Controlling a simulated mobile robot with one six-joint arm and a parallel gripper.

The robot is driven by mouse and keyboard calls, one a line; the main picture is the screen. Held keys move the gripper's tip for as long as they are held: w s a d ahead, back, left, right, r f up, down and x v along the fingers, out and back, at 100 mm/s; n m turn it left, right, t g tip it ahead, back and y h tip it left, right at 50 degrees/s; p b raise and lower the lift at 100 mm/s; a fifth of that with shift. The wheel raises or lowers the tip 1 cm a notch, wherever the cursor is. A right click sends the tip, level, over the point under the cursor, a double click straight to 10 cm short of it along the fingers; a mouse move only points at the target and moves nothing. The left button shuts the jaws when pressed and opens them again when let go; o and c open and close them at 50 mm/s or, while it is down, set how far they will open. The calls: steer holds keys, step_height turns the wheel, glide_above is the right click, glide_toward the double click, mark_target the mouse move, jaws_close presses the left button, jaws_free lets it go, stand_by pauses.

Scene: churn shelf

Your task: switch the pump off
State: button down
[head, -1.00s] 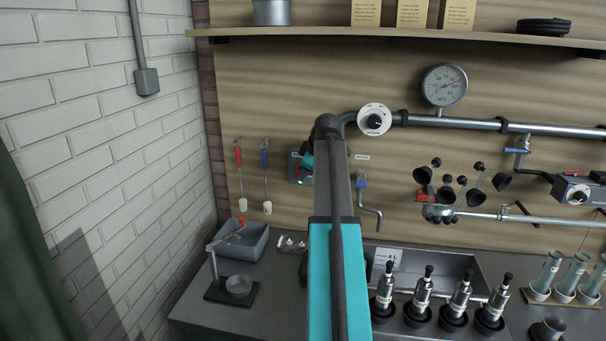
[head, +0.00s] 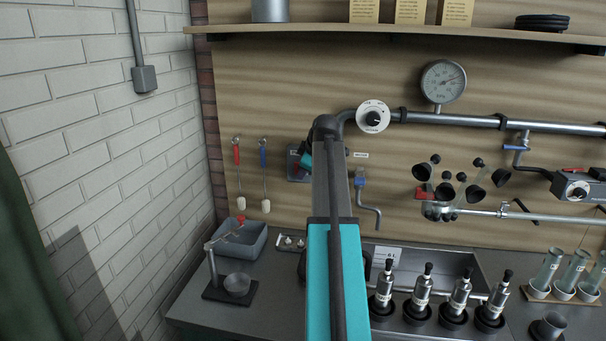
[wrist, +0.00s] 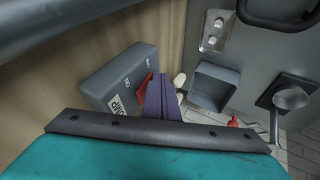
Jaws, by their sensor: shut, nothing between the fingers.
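The pump switch is a grey box (wrist: 122,77) on the wall in the wrist view, with a white label partly reading "PUMP" and small markings on its face. A red part (wrist: 143,92) shows beside my shut, empty gripper (wrist: 162,92). The fingers cover part of that red piece, and I cannot tell whether they touch it. The switch's position is hidden.
A grey basin (head: 243,240) and a stand with a cup (head: 236,286) are on the counter below left. Two hanging tools, red-handled (head: 237,155) and blue-handled (head: 263,158), are left of the box. A blue-handled tap (head: 361,182) and pipe are close at right.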

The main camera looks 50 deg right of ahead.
steer(key=shift+r, duration=0.2)
steer(key=shift+r+p, duration=0.4)
steer(key=shift+r, duration=0.2)
steer(key=shift+a, duration=0.15)
steer(key=s+a+r+b, duration=0.2)
steer(key=s+a+r, duration=0.4)
steer(key=s+a, duration=0.1)
steer(key=shift+s, duration=0.85)
stand_by(0.7)
